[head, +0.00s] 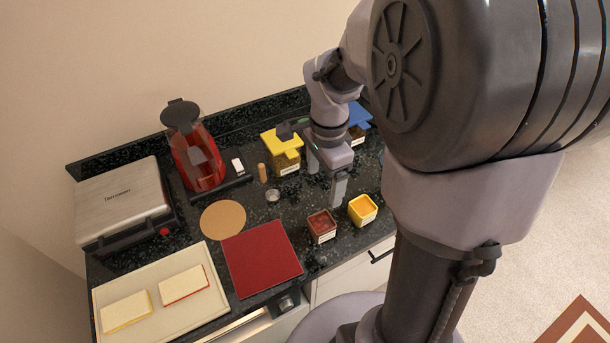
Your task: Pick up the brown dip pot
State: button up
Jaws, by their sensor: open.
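A small square pot (321,227) with reddish-brown contents and a pale label stands upright near the front edge of the dark counter; it is the brownest open pot I see. A yellow pot (362,210) stands just right of it, with a small gap. My gripper (326,180) points down over the counter, behind these two pots. Its jaws are apart and I see nothing between them. It looks clear of the reddish-brown pot; its exact height is hard to tell.
A yellow-lidded jar (283,152) and a blue-lidded jar (358,117) stand behind, close to my gripper. A small metal cup (273,195), a red mat (262,259), a round brown board (223,220), a red jug (197,160), a press grill (122,200) and a sandwich tray (160,312) lie left.

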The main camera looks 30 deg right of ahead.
jog(key=b, duration=0.4)
send_near(322, 222)
notch_tip(322, 222, down, 6)
jog(key=shift+a+r, duration=0.15)
jog(key=shift+r, duration=0.1)
notch_tip(322, 222, down, 5)
jog(key=shift+b, duration=1.15)
jog(key=shift+r, duration=0.1)
jog(key=c, duration=1.7)
